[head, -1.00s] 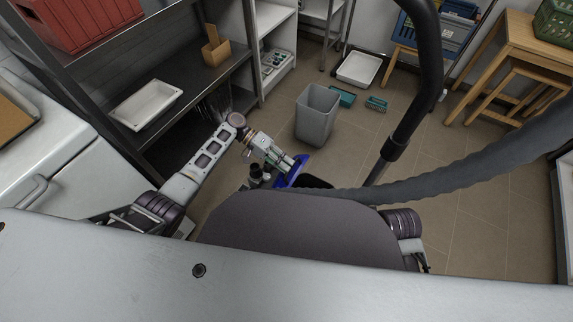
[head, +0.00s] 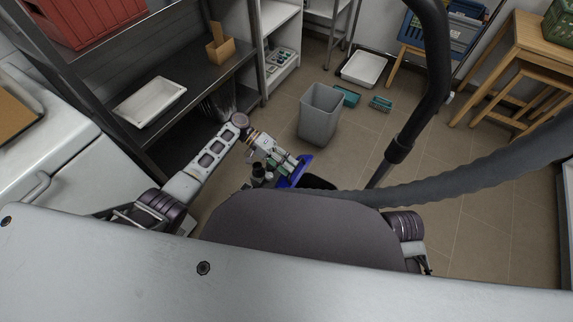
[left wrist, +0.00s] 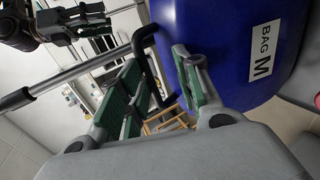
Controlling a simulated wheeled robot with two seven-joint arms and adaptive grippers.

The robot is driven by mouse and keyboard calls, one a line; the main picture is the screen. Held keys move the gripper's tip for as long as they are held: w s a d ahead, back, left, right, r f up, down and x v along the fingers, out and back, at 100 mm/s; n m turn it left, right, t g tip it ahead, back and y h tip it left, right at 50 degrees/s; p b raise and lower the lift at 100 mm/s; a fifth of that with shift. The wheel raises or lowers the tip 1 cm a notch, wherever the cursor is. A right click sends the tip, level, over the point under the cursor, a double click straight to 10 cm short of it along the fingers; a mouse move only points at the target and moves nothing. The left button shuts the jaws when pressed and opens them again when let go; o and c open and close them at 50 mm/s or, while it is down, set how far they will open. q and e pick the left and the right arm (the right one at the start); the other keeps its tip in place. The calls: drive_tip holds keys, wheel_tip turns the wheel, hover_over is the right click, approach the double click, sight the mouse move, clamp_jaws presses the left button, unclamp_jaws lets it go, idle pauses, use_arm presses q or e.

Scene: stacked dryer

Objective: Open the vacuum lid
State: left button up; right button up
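The vacuum's blue body (head: 297,171) shows only in part in the head view, behind my dark torso. In the left wrist view the blue body (left wrist: 235,40) fills the upper right and bears a white "BAG M" label. My left gripper (head: 284,166) is right beside it. In the left wrist view its green-padded fingers (left wrist: 157,82) are apart with nothing clearly held. One finger is close to the blue surface; contact is unclear. A green-padded gripper (left wrist: 85,30), apparently my right one, shows at the upper left; its opening is unclear. No lid edge can be made out.
The vacuum's grey hose (head: 460,180) and black wand (head: 420,90) cross the right side. A grey bin (head: 320,112) stands ahead on the floor. A dark metal shelf (head: 195,80) is at the left. Open floor lies to the right.

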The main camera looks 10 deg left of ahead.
use_arm(q)
drive_tip(key=v, duration=1.2)
drive_tip(key=shift+s+f, duration=0.1)
drive_tip(key=shift+f, duration=0.05)
idle(0.6)
